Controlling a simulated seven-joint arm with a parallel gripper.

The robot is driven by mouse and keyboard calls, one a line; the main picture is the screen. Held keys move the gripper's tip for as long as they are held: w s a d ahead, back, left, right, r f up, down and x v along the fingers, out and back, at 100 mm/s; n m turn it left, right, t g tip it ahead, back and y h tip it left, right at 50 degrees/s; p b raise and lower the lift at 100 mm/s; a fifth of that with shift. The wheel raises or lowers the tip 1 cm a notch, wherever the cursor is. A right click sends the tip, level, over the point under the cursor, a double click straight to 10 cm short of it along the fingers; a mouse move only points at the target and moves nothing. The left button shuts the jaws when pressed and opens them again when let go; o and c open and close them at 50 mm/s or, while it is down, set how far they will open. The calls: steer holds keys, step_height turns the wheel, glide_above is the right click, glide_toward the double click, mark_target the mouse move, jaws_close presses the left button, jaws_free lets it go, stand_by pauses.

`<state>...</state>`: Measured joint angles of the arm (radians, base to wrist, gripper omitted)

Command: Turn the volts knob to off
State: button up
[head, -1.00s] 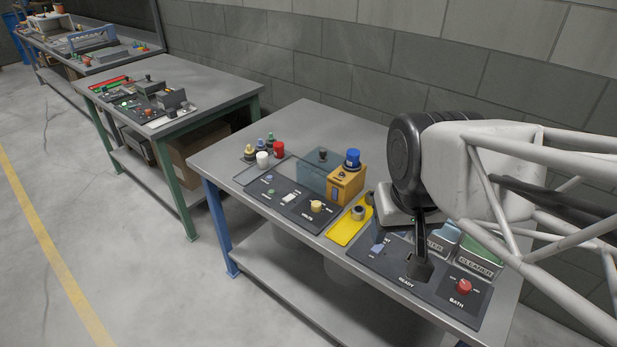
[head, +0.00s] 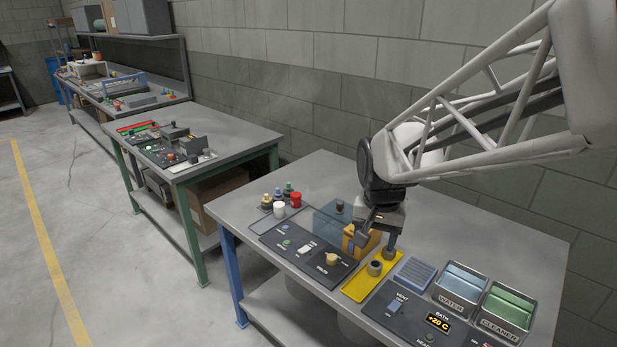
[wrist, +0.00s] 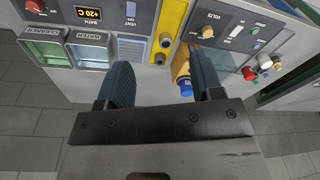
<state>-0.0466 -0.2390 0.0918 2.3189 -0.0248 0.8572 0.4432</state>
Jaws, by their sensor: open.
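The volts knob (head: 333,259) is a cream-yellow round knob on a dark panel (head: 300,249) at the front edge of the near bench. In the wrist view the same knob (wrist: 207,31) shows at the top right beside the VOLTS lettering. Its exact pointer angle is too small to read. My gripper (head: 377,240) is open and empty, to the right of the knob and apart from it. It is over the yellow plate and partly hides the orange-yellow box. In the wrist view my gripper's two dark fingers (wrist: 160,75) are spread wide.
The orange-yellow box with a blue cap (wrist: 186,88) stands close to the right finger in the wrist view. A yellow plate (head: 358,288) with round fittings lies right of the panel. Several small bottles and cups stand behind the panel. Water (head: 460,285) and cleaner (head: 504,308) bins are right.

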steer(key=w+a+f+m+g, duration=0.1)
steer(key=w+f, duration=0.3)
steer(key=w, duration=0.2)
steer(key=w+a+f+m, duration=0.2)
steer(key=w+f, duration=0.2)
steer(key=w, duration=0.2)
steer(key=m, duration=0.2)
glide_above(332, 257)
steer(key=shift+g, duration=0.4)
step_height(332, 257, down, 10)
steer(key=shift+w+a+f, duration=0.1)
steer(key=shift+w, duration=0.05)
steer(key=shift+w+f, duration=0.15)
steer(key=shift+f, duration=0.05)
steer(key=shift+f, duration=0.15)
steer(key=shift+f, duration=3.75)
steer(key=shift+s, duration=0.2)
steer(key=c, duration=0.9)
